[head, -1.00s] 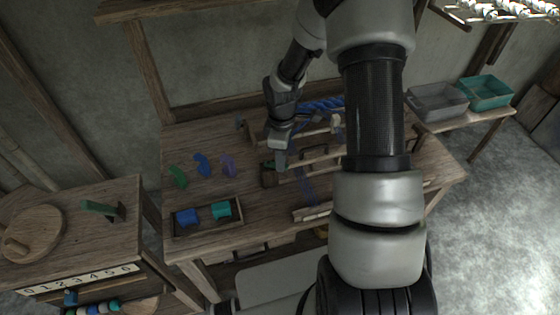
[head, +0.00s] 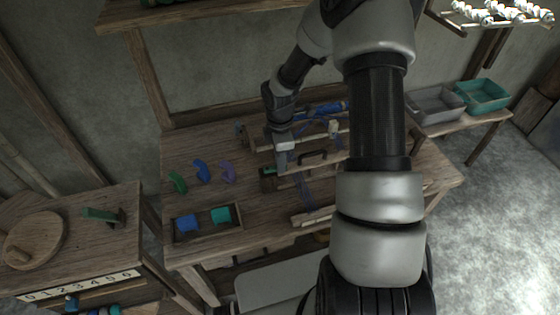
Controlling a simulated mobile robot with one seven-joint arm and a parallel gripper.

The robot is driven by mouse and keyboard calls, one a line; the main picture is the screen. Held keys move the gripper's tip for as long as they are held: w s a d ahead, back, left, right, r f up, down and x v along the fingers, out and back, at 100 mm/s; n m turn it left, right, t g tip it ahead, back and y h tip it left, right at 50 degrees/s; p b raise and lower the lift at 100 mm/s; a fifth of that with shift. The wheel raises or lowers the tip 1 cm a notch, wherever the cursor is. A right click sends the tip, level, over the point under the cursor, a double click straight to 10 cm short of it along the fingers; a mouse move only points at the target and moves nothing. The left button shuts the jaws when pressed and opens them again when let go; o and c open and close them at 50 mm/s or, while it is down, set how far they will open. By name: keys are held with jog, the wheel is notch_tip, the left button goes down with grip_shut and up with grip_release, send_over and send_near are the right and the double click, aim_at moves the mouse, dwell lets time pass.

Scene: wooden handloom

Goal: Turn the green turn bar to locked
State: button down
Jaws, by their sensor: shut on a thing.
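The green turn bar (head: 269,171) shows as a small green piece on a wooden block at the left end of the loom's front rail. My gripper (head: 282,167) points down over it and is shut on it. The fingers hide much of the bar, so its exact angle and any lock marking cannot be made out.
A wooden tray (head: 208,236) with a blue and a teal piece lies at the table's front left. Green, blue and purple curved pieces (head: 202,170) lie behind it. Loom rails (head: 322,172) and blue yarn are right of my gripper. A side cabinet (head: 75,255) carries another green bar (head: 102,214).

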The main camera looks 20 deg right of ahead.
jog(key=c, duration=1.7)
grip_release()
notch_tip(320, 180, up, 17)
jog(key=shift+r, duration=0.2)
